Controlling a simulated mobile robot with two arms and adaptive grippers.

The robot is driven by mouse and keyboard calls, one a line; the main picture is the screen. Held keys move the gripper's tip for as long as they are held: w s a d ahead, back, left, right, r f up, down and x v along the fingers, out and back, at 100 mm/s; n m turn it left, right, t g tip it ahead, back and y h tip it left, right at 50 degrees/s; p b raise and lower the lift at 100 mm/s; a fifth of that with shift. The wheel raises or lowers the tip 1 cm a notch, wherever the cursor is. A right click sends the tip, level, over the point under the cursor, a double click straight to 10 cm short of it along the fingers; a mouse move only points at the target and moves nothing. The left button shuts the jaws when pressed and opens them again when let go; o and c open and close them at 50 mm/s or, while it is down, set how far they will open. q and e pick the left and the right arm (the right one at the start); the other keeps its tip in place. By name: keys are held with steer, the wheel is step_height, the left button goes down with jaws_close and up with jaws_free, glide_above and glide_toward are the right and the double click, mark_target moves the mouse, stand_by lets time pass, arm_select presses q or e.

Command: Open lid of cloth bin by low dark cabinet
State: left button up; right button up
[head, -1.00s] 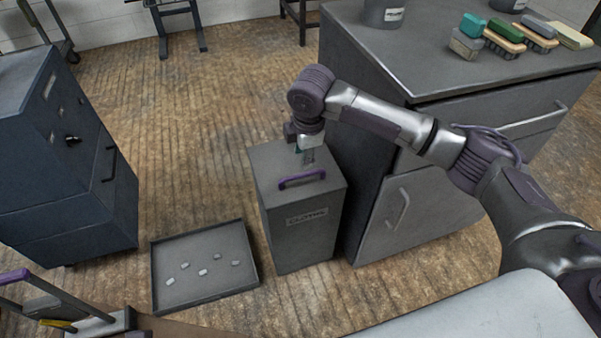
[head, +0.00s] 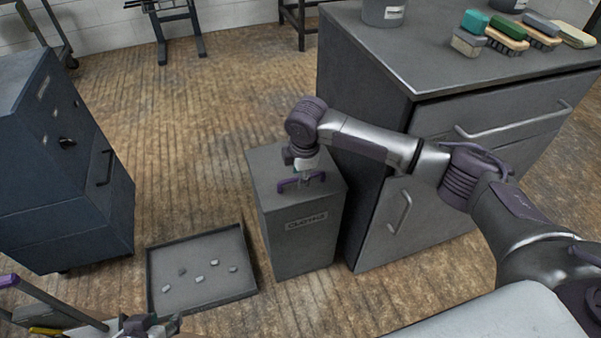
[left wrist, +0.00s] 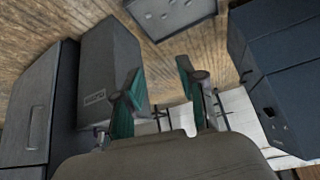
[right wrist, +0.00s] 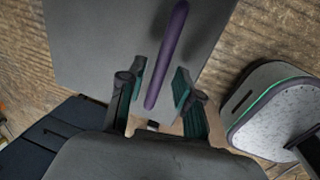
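The cloth bin (head: 302,228) is a grey box with a "CLOTHS" label, on the floor beside the grey cabinet. Its flat lid (head: 268,165) is down and carries a purple bar handle (head: 288,185). My right gripper (head: 304,174) is over the lid at the handle. In the right wrist view my right gripper (right wrist: 160,72) is open, with its fingers on either side of the purple handle (right wrist: 172,45), not visibly closed on it. My left gripper (left wrist: 160,78) is open and empty, low at the left in the head view (head: 150,326). The bin also shows in the left wrist view (left wrist: 108,62).
The grey cabinet (head: 425,220) stands close to the bin's right, with brushes (head: 506,36) on top. A shallow tray (head: 203,302) with several small pale pieces lies left of the bin. A dark blue cabinet (head: 95,215) stands further left. Floor behind the bin is clear.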

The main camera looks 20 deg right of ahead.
jaws_close()
steer(key=shift+r, duration=0.1)
